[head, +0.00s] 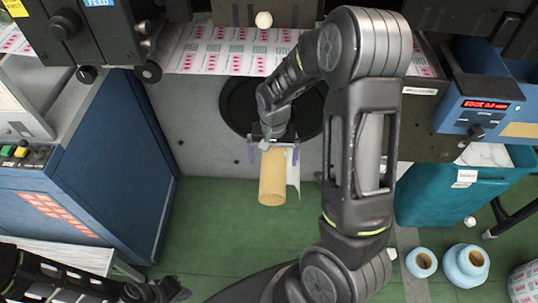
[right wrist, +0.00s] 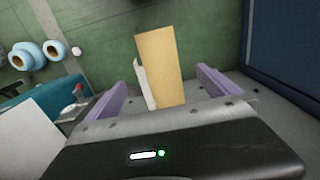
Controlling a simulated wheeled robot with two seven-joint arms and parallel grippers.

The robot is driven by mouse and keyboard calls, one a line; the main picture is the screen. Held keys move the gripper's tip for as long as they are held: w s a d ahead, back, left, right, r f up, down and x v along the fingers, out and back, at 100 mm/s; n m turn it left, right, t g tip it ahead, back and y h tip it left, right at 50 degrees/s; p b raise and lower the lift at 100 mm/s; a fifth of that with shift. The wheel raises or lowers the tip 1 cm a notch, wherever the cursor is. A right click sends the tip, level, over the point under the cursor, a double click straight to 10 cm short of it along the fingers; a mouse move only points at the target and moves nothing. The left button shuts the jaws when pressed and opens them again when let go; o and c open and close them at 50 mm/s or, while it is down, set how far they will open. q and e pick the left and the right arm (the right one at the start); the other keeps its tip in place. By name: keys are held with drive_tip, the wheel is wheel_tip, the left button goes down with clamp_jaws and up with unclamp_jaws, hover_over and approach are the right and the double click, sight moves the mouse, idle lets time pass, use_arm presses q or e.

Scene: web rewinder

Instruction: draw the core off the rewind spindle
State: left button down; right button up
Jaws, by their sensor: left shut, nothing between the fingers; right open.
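The core (head: 272,180) is a plain tan tube that stands out from the machine's grey face, below a black round disc (head: 236,105). It also shows in the right wrist view (right wrist: 160,62). A white strip (head: 293,172) lies along one side of the core. The rewind spindle itself is hidden. My left gripper (head: 172,291) is shut and empty at the lower left.
A blue cabinet (head: 95,165) stands left and a teal bin (head: 425,200) right. Blue rolls (head: 465,265) stand on the green floor (head: 210,225) at lower right. Printed web (head: 225,48) runs above the disc. Floor below the core is clear.

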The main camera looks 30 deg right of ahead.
sight(273, 175)
drive_tip(key=shift+f, duration=0.2)
wheel_tip(273, 175, down, 13)
drive_tip(key=b, duration=1)
drive_tip(key=shift+r, duration=0.15)
drive_tip(key=shift+c, duration=0.4)
drive_tip(key=c, duration=1.8)
drive_tip(key=shift+c, duration=0.2)
drive_tip(key=shift+r, duration=0.25)
